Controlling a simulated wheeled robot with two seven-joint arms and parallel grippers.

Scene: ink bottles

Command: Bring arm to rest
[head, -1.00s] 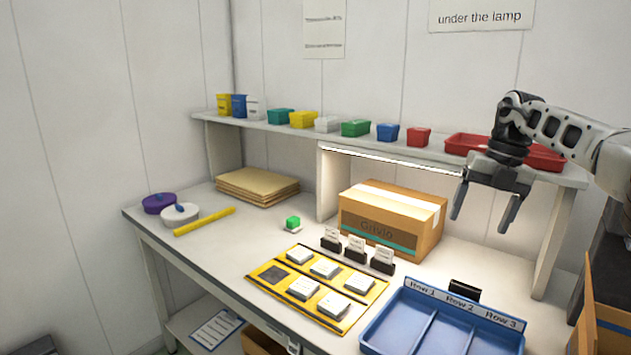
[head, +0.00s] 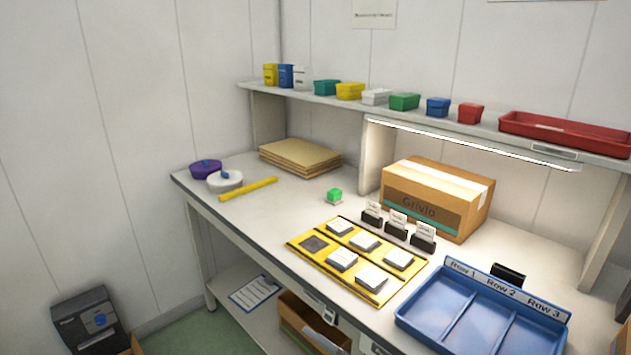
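Neither of my grippers shows in the head view now, and no part of either arm is visible. The workbench (head: 235,205) carries a yellow board (head: 322,260) with several white-topped pieces and one dark square. A blue tray (head: 408,320) labelled Row 1, Row 2 and Row 3 stands at the front right, and its visible compartments look empty. No ink bottle can be made out with certainty.
A cardboard box (head: 425,212) stands under the lit shelf (head: 320,97), which holds several coloured bins and a red tray (head: 570,137). Card holders (head: 396,230) stand behind the board. Brown sheets (head: 300,157), purple and white round items and a yellow bar (head: 248,189) lie left.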

